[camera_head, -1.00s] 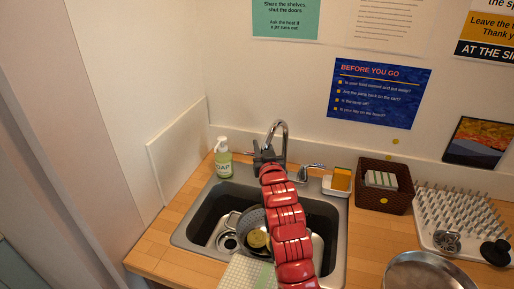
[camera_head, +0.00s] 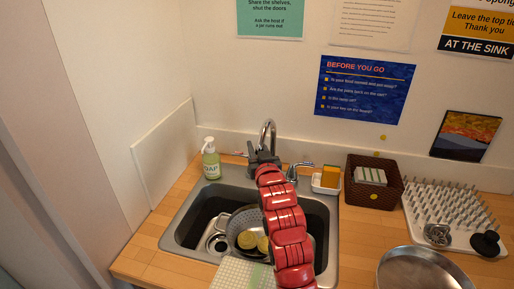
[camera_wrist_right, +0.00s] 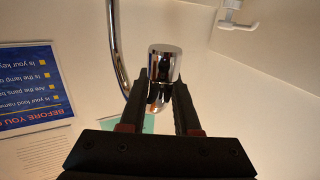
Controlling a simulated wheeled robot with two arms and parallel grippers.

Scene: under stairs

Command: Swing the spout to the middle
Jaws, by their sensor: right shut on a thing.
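The chrome tap spout (camera_head: 268,126) arches up behind the sink. Its rounded end (camera_wrist_right: 165,64) sits between the dark fingers of my right gripper (camera_wrist_right: 160,88) in the right wrist view. That gripper is shut on the spout end. In the head view my right gripper (camera_head: 259,160) is dark and small, at the end of my red arm, in front of the tap. The arm hides the spout's lower part and part of the sink. My left gripper is not in view.
The sink (camera_head: 180,237) holds a grey colander (camera_head: 244,217) with yellow things. A soap bottle (camera_head: 210,160) stands left of the tap. A tap lever (camera_head: 301,166), sponge dish (camera_head: 327,185), brown basket (camera_head: 373,191) and spiked drying rack (camera_head: 447,210) are to the right.

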